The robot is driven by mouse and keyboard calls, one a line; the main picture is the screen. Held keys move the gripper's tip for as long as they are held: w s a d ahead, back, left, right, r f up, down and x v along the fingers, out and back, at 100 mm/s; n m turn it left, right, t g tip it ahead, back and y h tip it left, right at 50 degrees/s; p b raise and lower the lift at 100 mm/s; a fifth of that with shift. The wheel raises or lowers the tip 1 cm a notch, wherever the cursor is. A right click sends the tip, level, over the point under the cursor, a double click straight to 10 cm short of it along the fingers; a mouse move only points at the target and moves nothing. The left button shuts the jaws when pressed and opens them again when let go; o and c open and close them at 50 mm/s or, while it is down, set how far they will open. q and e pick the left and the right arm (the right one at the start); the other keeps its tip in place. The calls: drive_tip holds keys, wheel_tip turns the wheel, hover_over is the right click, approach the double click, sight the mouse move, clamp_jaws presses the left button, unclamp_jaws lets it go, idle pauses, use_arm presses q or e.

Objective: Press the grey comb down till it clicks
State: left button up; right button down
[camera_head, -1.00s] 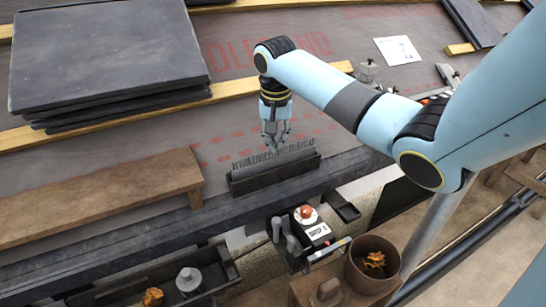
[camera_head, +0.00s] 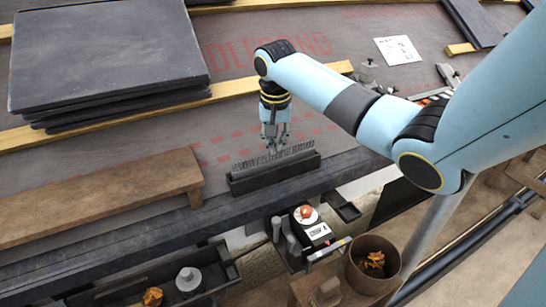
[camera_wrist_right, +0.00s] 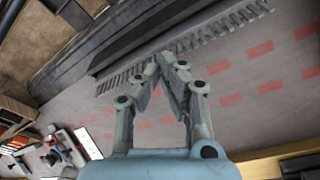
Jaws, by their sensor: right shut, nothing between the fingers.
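The grey comb (camera_head: 290,154) is a long strip with a row of teeth along the top of a dark block (camera_head: 275,175) at the roof's lower edge. It also shows in the right wrist view (camera_wrist_right: 225,27), running diagonally beyond my fingers. My right gripper (camera_head: 272,150) points down at the comb near its middle. In the right wrist view its fingertips (camera_wrist_right: 166,58) meet at the comb's toothed edge, with nothing between them. I cannot tell whether the tips press on the comb. My left gripper is out of view.
A wooden plank bench (camera_head: 100,200) stands left of the block. Dark slates (camera_head: 105,55) are stacked at the upper left. A yellow batten (camera_head: 230,90) crosses behind my gripper. A tool tray (camera_head: 305,235) and a brown bucket (camera_head: 373,262) are below. The membrane behind the comb is clear.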

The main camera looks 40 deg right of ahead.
wheel_tip(320, 180, up, 3)
drive_tip(key=p, duration=0.3)
wheel_tip(320, 180, up, 3)
drive_tip(key=p, duration=0.3)
drive_tip(key=shift+r+p, duration=0.2)
drive_tip(key=shift+p, duration=0.15)
use_arm(q)
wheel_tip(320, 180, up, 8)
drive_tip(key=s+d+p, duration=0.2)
drive_tip(key=p, duration=0.1)
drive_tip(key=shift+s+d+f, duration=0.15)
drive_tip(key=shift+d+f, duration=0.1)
use_arm(e)
wheel_tip(320, 180, up, 3)
drive_tip(key=shift+f, duration=0.15)
